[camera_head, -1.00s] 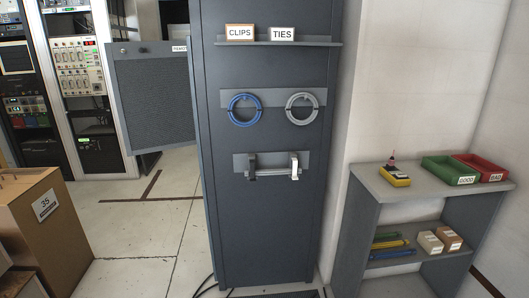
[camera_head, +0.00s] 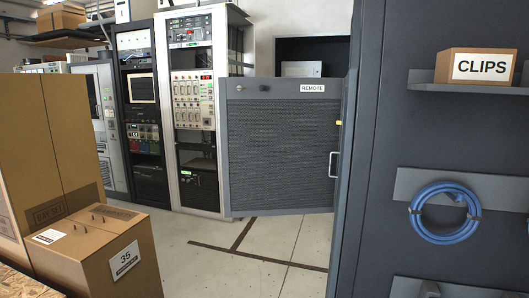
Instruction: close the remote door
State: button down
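The remote door (camera_head: 280,150) is a grey panel with a dark mesh face, in the middle of the view. A white REMOTE label (camera_head: 312,88) sits at its upper right. The door stands out to the left of the tall dark cabinet (camera_head: 395,140), so it looks open. A light bar handle (camera_head: 333,165) shows near the door's right edge; I cannot tell whether it is on the door or on the frame beside it. The hinge side is not clear. My gripper is not in view.
Cardboard boxes, one marked 35 (camera_head: 125,257), stand at the lower left. Equipment racks (camera_head: 190,110) stand behind the door's left edge. The cabinet side carries a CLIPS box (camera_head: 476,67) and a blue cable coil (camera_head: 445,212). Pale floor (camera_head: 215,265) is clear between boxes and cabinet.

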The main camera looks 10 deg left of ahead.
aim_at(279, 134)
jog(key=i+j, duration=0.25)
jog(key=i+j+u, duration=0.1)
jog(key=i+j, duration=0.15)
jog(key=i, duration=0.25)
jog(key=i+j, duration=0.2)
jog(key=i, duration=0.15)
jog(key=u, duration=0.05)
